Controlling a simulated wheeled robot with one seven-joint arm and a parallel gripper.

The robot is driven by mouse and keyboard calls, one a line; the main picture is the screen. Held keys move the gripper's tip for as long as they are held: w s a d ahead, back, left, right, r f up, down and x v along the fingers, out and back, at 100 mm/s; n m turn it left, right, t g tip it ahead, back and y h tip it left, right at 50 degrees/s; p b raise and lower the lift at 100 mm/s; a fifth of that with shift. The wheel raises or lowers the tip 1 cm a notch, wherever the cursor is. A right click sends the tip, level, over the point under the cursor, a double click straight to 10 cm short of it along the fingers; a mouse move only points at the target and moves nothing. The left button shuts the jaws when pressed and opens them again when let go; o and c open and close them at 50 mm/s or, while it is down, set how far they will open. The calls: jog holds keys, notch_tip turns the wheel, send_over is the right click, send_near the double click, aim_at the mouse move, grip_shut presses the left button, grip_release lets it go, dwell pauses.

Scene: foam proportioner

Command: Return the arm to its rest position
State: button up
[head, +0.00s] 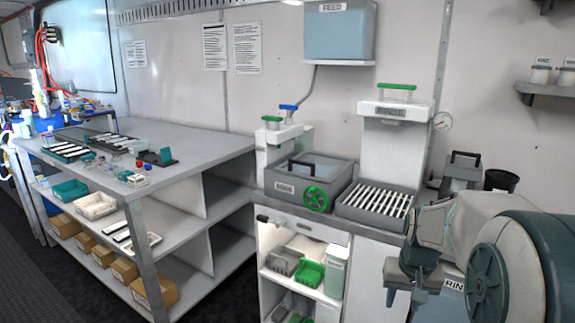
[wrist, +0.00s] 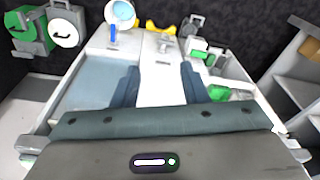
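My arm (head: 505,265) fills the lower right of the head view, with its large teal joint nearest the camera. The dark part at its end hangs in front of the right side of the counter, and its fingertips cannot be made out there. In the wrist view my gripper (wrist: 160,87) shows two dark blue-grey fingers standing apart. Nothing is held between them; a white surface shows in the gap.
A grey sink-like box with a green wheel (head: 316,198) and a slatted rack (head: 377,200) stand left of my arm. Green trays (head: 310,273) sit on the shelf below. A long workbench (head: 205,155) stands at left. Dark floor (head: 70,280) is open at lower left.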

jog(key=s+a+r+n+p, duration=0.1)
jog(key=s+a+r+p, duration=0.4)
jog(key=s+r, duration=0.2)
jog(key=s+a+r+n+t+p, duration=0.1)
jog(key=s+a+r+p, duration=0.4)
jog(key=s, duration=0.5)
notch_tip(320, 180, up, 2)
jog(key=shift+a+r+n+p, duration=0.1)
jog(key=shift+a+n+p, duration=0.05)
jog(key=shift+n+p, duration=0.2)
